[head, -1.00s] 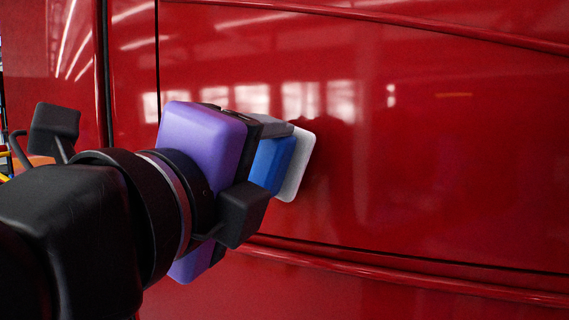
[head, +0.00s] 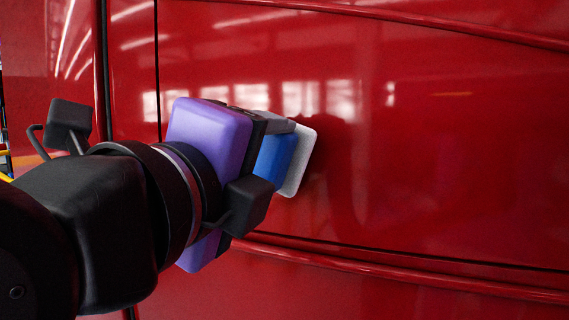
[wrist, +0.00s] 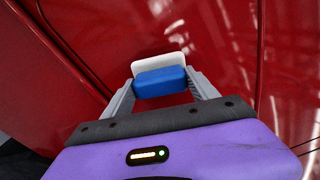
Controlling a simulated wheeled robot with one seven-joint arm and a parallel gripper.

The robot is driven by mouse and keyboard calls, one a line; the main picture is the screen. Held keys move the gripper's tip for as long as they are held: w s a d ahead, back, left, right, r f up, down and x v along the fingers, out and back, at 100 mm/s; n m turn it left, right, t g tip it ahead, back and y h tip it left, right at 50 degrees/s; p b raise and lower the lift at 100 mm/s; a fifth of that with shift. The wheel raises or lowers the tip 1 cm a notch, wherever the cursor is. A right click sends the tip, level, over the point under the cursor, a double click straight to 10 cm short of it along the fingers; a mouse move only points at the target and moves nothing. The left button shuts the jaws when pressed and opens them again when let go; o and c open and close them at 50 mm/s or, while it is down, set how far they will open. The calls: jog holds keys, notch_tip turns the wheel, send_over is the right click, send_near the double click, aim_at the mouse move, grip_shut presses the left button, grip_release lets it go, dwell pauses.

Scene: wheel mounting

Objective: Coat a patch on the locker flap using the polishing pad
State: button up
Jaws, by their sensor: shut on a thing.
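The polishing pad has a blue grip block (head: 274,158) and a white face (head: 300,162). It also shows in the wrist view as a blue block (wrist: 160,82) with the white plate (wrist: 158,61) beyond it. My gripper (wrist: 161,88) is shut on the blue block, with a grey finger on each side. The white face is turned to the glossy red panel (head: 430,170), which looks like the locker flap. The face is at or very close to the panel; I cannot tell whether it touches. No coated patch can be made out.
A raised red ridge (head: 400,279) and a dark seam run below the pad. Another ridge (head: 420,20) runs above it. A vertical dark gap (head: 158,60) lies to the left. The panel right of the pad is clear.

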jog(key=shift+w+d, duration=0.2)
jog(key=shift+w, duration=0.3)
